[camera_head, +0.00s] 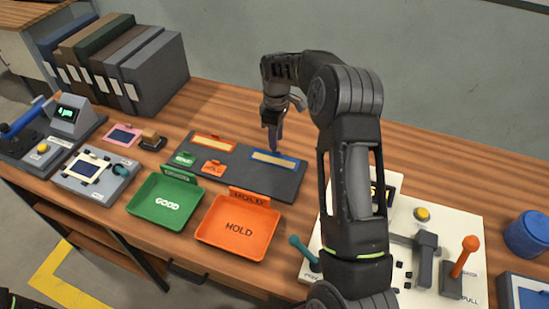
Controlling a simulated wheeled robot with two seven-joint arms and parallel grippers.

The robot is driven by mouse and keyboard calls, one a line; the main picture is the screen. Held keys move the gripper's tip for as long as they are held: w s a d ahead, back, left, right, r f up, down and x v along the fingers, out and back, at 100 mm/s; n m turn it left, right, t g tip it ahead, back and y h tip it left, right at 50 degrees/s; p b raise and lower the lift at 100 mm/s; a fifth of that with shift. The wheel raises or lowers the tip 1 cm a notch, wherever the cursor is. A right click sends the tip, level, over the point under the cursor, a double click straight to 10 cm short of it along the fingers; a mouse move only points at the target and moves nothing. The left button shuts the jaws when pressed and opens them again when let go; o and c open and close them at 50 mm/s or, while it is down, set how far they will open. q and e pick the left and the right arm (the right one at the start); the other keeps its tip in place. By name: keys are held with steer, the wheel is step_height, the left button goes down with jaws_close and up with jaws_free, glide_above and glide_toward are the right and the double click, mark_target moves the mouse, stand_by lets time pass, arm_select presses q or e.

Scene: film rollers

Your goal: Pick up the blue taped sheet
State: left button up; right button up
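A tan strip with a blue border, which looks like the blue taped sheet (266,157), lies on the right part of the dark grey mat (235,178). My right arm reaches across the table from the front. My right gripper (273,138) points down at the far edge of that sheet. The fingertips overlap the edge in this view, and I cannot tell whether they touch it. The fingers are seen nearly edge-on, so their opening is unclear. My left gripper is not in view.
An orange-bordered sheet (213,143) and small green and orange tags lie on the same mat. A green GOOD tray (146,210) and orange HOLD tray (262,243) stand in front. Grey binders (158,75) stand back left. A white lever panel (463,222) is at right.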

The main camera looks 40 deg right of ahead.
mark_target(274, 157)
steer(key=f, duration=0.2)
steer(key=f+p, duration=0.1)
steer(key=f, duration=0.2)
steer(key=shift+w+d+p, duration=0.1)
steer(key=shift+d+p, duration=0.1)
steer(key=shift+p, duration=0.1)
steer(key=shift+c, duration=0.3)
jaws_close()
stand_by(1.2)
